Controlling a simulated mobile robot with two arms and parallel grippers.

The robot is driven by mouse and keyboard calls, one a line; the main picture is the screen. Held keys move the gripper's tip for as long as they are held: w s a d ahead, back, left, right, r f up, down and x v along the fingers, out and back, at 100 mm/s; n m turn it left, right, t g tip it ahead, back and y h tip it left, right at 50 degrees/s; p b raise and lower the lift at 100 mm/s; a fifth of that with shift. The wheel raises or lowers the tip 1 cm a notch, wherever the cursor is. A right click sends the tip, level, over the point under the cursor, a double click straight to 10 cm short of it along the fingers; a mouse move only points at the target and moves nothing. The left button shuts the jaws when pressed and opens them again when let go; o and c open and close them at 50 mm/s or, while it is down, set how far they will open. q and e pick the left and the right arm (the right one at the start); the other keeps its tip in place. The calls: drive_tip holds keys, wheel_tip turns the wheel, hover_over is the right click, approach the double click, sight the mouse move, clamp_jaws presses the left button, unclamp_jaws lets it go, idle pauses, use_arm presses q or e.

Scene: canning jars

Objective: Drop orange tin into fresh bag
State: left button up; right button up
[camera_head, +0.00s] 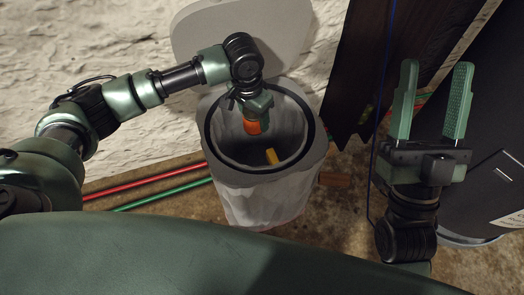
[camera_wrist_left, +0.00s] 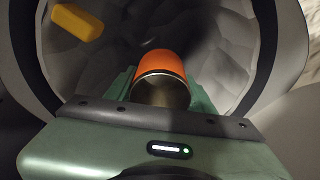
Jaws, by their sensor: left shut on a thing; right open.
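The orange tin (camera_head: 252,127) is held in my left gripper (camera_head: 256,118), over the opening of a lined bin. The left wrist view shows the orange tin (camera_wrist_left: 160,66) between the green fingers of my left gripper (camera_wrist_left: 160,85), with its metal rim and hollow end facing the camera. The bag (camera_head: 232,137) is a pale, creased liner inside the bin's dark rim; it also shows in the left wrist view (camera_wrist_left: 115,52). My right gripper (camera_head: 430,105) is open and empty, fingers pointing up, at the right.
A yellow block-like item (camera_head: 271,156) lies inside the bag. The bin's lid (camera_head: 240,30) stands open against the pale wall. Red and green rods (camera_head: 150,183) lie on the floor at left. Dark boards (camera_head: 375,60) and a large dark container (camera_head: 490,170) stand at right.

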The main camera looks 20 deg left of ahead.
drive_tip(key=shift+s+r, duration=0.15)
use_arm(q)
drive_tip(key=o, duration=1.4)
drive_tip(key=shift+o, duration=0.2)
drive_tip(key=shift+r, duration=0.1)
drive_tip(key=r+p, duration=0.1)
drive_tip(key=r, duration=0.1)
drive_tip(key=r+p, duration=0.1)
drive_tip(key=r, duration=0.1)
drive_tip(key=shift+s+a, duration=0.1)
drive_tip(key=shift+s, duration=0.1)
drive_tip(key=r, duration=0.1)
drive_tip(key=r+p, duration=0.1)
drive_tip(key=r, duration=0.1)
drive_tip(key=shift+s+a+r, duration=0.1)
drive_tip(key=shift+s+r, duration=0.05)
drive_tip(key=shift+s, duration=0.05)
drive_tip(key=shift+r, duration=0.15)
use_arm(e)
drive_tip(key=w+f+g+h, duration=0.1)
drive_tip(key=w+f+g, duration=0.2)
drive_tip(key=f, duration=0.3)
drive_tip(key=w+f+g+h, duration=0.2)
drive_tip(key=w+f+g, duration=0.1)
drive_tip(key=f+g, duration=0.3)
drive_tip(key=shift+w+f, duration=0.3)
drive_tip(key=shift+f, duration=0.5)
